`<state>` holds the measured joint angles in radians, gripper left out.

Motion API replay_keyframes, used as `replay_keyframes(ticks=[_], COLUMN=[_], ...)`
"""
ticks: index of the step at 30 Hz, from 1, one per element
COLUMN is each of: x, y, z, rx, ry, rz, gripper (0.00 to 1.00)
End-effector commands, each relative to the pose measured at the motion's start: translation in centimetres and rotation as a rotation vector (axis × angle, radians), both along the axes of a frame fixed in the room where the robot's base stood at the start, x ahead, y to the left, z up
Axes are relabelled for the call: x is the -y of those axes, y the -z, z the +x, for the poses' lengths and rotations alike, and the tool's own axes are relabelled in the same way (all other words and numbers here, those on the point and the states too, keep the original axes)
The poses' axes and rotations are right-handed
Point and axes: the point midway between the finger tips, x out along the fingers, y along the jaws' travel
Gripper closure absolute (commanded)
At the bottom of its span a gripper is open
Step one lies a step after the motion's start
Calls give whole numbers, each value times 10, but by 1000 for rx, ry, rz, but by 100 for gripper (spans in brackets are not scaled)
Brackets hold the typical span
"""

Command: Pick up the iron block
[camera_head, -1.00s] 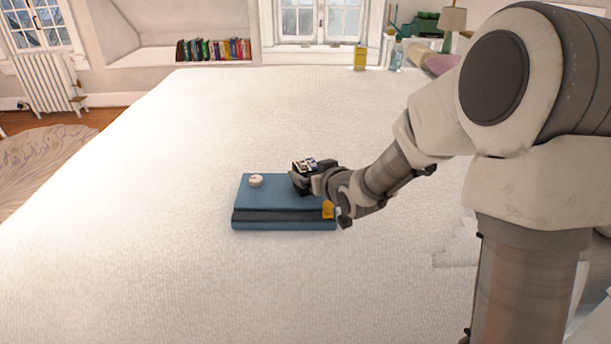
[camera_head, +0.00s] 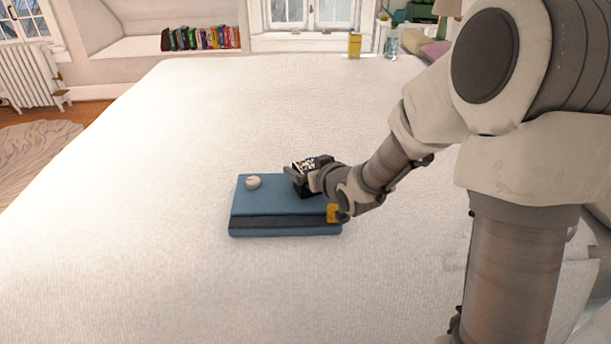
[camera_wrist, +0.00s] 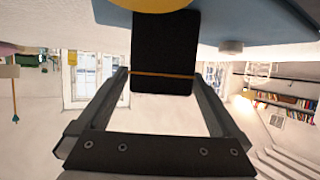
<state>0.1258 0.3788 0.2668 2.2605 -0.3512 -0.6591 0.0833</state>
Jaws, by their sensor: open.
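A dark, near-black block (camera_head: 303,191) stands on a blue case (camera_head: 262,203) and is the only thing here that looks like the iron block. In the wrist view, which is upside down, the black block (camera_wrist: 165,48) shows a thin orange line across it. My gripper (camera_wrist: 161,78) is open, with one finger on each side of the block's upper end. I cannot tell whether either finger touches it. In the head view my gripper (camera_head: 304,175) is at the block's top and hides part of it. A patterned surface shows there.
A small white round thing (camera_head: 253,182) sits on the case's left part. A yellow thing (camera_head: 333,213) is at its front right corner, partly behind my arm. The case lies on a wide white textured surface (camera_head: 130,240), clear around it. A yellow container (camera_head: 354,45) stands far back.

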Motion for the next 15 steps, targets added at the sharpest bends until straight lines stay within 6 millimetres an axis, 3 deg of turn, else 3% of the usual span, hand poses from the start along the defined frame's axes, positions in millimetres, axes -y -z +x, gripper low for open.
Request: replay_keyframes(ticks=[3, 15], x=[0, 0], y=[0, 0], z=[0, 0], rx=[0, 0], ry=[0, 0], rz=[0, 0], gripper=[0, 72])
